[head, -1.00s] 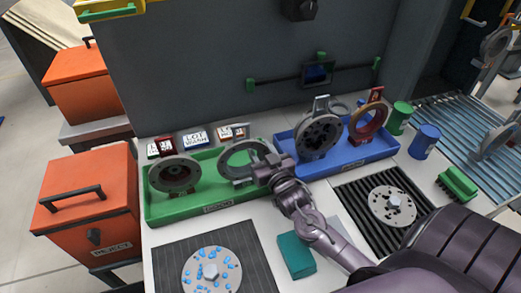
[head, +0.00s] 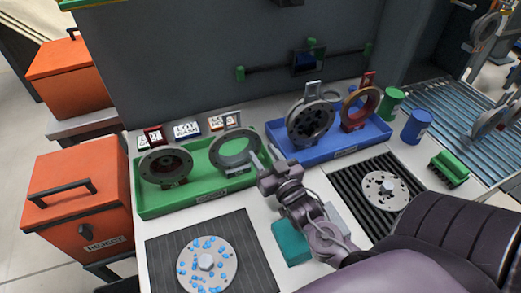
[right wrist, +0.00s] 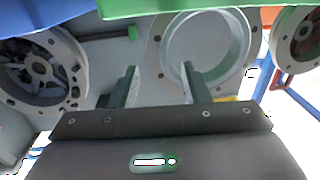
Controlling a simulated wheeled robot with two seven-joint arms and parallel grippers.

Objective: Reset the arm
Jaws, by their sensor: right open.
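My right gripper (head: 265,165) is in front of the green tray (head: 212,195), near its right end, with its fingers apart and nothing between them. In the right wrist view the two fingers (right wrist: 158,85) stand apart, with a pale ring (right wrist: 155,45) beyond them. In the head view this ring (head: 238,165) stands in the green tray, apart from the gripper. A dark ring part (head: 165,167) stands at that tray's left. The blue tray (head: 345,150) holds a dark flanged part (head: 310,137) and a reddish ring (head: 349,110). My left gripper is not in view.
Orange reject bins (head: 75,215) stand at the left. A teal block (head: 290,243) lies by my right forearm. A disc with blue dots (head: 190,268) sits on a dark mat at the front, another disc (head: 371,195) on a black ribbed mat. A green brush (head: 450,170) and roller conveyor (head: 450,125) are right.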

